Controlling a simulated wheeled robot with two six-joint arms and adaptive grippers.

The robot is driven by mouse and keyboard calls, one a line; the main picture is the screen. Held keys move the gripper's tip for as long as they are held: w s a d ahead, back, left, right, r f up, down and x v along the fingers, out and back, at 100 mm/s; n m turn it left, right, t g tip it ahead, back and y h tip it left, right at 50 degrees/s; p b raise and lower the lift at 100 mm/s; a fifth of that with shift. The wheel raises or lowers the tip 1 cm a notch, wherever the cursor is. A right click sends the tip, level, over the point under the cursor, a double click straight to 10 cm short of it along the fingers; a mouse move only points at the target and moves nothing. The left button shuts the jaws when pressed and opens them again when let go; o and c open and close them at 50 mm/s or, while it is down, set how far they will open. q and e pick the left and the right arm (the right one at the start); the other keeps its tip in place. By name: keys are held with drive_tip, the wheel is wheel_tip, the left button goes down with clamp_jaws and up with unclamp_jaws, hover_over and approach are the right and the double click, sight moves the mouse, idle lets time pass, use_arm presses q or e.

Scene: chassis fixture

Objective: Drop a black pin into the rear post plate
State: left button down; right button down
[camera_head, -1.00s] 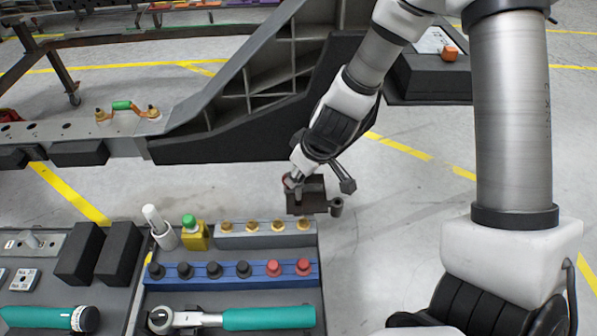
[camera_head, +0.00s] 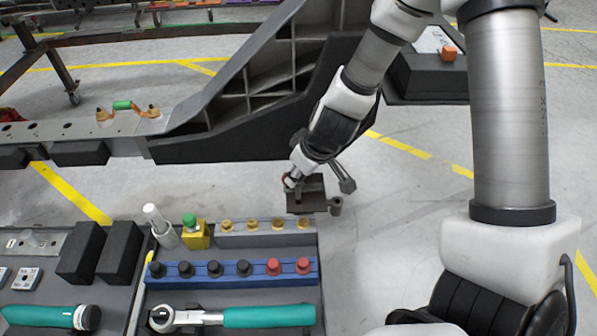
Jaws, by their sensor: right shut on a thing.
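My right gripper (camera_head: 294,185) is shut at the left edge of a dark brown plate (camera_head: 312,203) that has a short round tube at its right. A small reddish patch shows by the fingertips. What the fingers hold is too small and too hidden to make out. I cannot tell whether the brown plate is the rear post plate. Several black pins (camera_head: 214,269) stand upright in a blue rack (camera_head: 225,284) at the bottom, with two red pins (camera_head: 273,267) at its right end. My left gripper is out of view.
Behind the rack are brass pieces in a grey block (camera_head: 265,242), a yellow piece (camera_head: 195,236) and a white cylinder (camera_head: 160,225). A teal-handled ratchet (camera_head: 268,317) lies in front. The large chassis rail (camera_head: 220,146) crosses behind my gripper. Floor right of the plate is clear.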

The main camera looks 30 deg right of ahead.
sight(300, 190)
drive_tip(key=shift+f, duration=0.15)
drive_tip(key=shift+f+b, duration=1.35)
drive_tip(key=shift+f, duration=0.2)
drive_tip(key=shift+f+b, duration=1.05)
drive_tip(key=shift+f, duration=0.5)
drive_tip(key=c, duration=0.8)
unclamp_jaws()
drive_tip(key=shift+c, duration=0.6)
wheel_tip(300, 190, up, 7)
drive_tip(key=p, duration=0.8)
drive_tip(key=shift+r, duration=0.1)
